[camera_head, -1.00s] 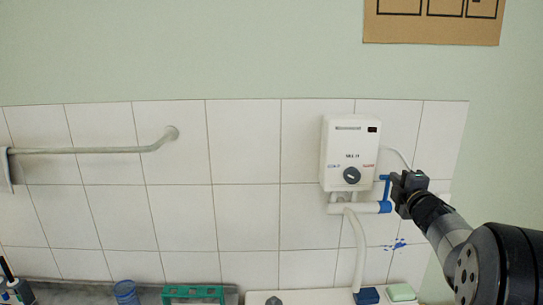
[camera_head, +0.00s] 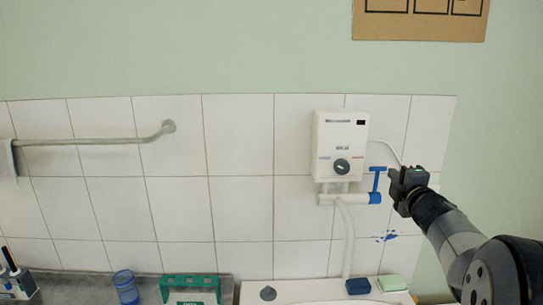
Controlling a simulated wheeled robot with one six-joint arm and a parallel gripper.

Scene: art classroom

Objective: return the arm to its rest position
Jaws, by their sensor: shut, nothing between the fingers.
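My gripper (camera_head: 393,178) is at the right of the view, at the end of my arm, which reaches in from the lower right corner. It looks shut and holds nothing. It is just right of a blue T-shaped handle (camera_head: 377,180) on the pipe under the white water heater (camera_head: 340,145). A narrow gap shows between the fingertips and the handle. The handle stands upright with its bar across the top.
A wall rail (camera_head: 90,142) is at left. Open room lies in front of the tiles.

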